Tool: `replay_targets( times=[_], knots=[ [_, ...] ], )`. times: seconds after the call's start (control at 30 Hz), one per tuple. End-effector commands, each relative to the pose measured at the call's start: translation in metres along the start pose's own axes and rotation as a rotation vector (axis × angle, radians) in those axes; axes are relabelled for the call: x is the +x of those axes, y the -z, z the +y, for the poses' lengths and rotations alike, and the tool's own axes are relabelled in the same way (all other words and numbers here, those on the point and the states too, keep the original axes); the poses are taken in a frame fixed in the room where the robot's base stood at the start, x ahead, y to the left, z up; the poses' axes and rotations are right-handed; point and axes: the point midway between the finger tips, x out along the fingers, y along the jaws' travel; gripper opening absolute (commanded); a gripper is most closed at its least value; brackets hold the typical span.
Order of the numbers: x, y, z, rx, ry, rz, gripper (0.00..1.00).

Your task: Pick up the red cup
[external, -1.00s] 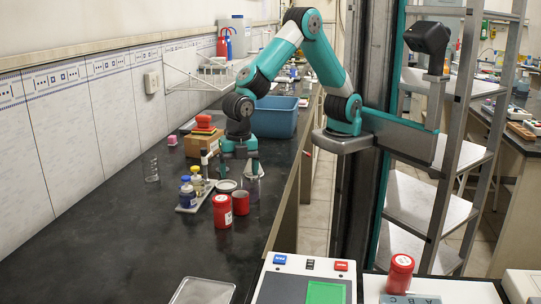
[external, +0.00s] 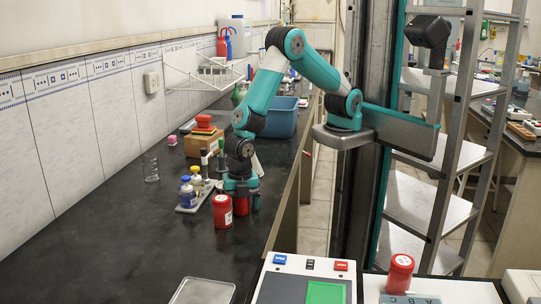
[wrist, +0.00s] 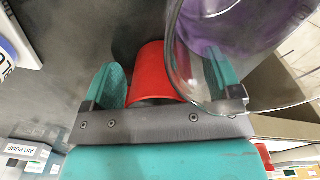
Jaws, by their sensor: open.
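The red cup (external: 241,206) stands on the black bench, beside a red lidded jar with a white label (external: 222,212). My gripper (external: 242,193) is lowered over the cup, pointing down, with its teal fingers open on either side. In the wrist view the red cup (wrist: 150,75) lies between the fingers of my gripper (wrist: 165,85), nearer the left one. The cup is partly hidden by a clear glass vessel with purple in it (wrist: 205,35), which also overlaps the right finger. I cannot tell whether either finger touches the cup.
A small tray with blue- and yellow-capped bottles (external: 187,192) is close on the left. A glass cylinder (external: 150,169) stands near the wall. A blue bin (external: 275,118) and a cardboard box (external: 205,143) are behind. The front left of the bench is clear.

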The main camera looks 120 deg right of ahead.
Motion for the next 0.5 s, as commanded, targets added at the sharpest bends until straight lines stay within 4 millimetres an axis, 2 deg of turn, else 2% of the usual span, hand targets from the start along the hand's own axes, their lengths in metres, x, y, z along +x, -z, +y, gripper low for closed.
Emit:
replay_targets(
  times=[0.07, 0.2, 0.3, 0.5],
  knots=[
    [-0.0001, 0.0000, 0.0000, 0.000, 0.000, 0.000, 0.81],
    [-0.0003, 0.0000, 0.0000, 0.000, 0.000, 0.000, 0.48],
    [-0.0003, 0.0000, 0.0000, 0.000, 0.000, 0.000, 0.30],
    [-0.0005, 0.0000, 0.0000, 0.000, 0.000, 0.000, 0.29]
  ],
)
